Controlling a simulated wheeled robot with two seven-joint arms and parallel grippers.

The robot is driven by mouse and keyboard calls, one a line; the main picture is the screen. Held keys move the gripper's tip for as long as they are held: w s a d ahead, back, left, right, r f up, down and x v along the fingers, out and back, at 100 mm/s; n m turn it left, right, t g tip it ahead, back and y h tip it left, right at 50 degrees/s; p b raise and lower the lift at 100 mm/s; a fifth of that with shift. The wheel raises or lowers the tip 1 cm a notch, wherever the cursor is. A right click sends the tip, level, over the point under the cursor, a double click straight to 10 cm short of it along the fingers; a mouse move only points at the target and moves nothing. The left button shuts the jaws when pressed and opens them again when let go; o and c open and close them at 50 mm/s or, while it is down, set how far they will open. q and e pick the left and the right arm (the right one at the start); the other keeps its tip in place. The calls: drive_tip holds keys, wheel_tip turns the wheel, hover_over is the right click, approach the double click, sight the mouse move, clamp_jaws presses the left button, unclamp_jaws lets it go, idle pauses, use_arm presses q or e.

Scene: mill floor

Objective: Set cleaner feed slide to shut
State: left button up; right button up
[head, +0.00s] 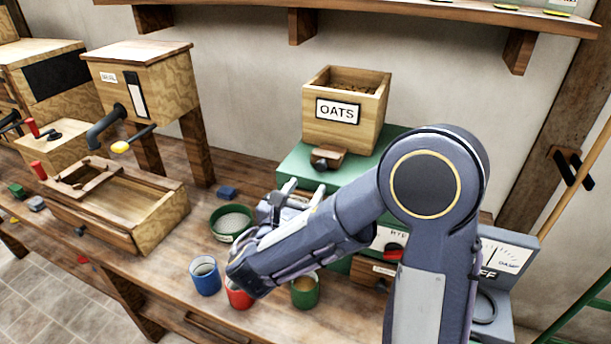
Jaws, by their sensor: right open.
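A wooden hopper labelled OATS (337,112) stands on a green machine (293,161) at the back of the bench. At the hopper's foot is a small wooden slide (331,153) with a dark knob (319,165), sticking out at the front. I cannot tell from this view how far the slide is in. My right gripper (302,192) is open and empty, below and a little left of the knob, apart from it. My right forearm covers part of the green machine's front and the gripper's base. My left gripper is out of view.
A green bowl (231,221), a blue cup (205,276), a red cup (239,295) and a green cup (305,291) stand around my forearm. A wooden tray (163,223) and a bin with a pipe (150,85) are left. A scale (507,262) stands right.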

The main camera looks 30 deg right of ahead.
sight(320, 167)
drive_tip(key=p+x, duration=0.2)
drive_tip(key=x, duration=0.5)
drive_tip(key=shift+w+d, duration=0.25)
drive_tip(key=shift+c, duration=0.5)
clamp_jaws()
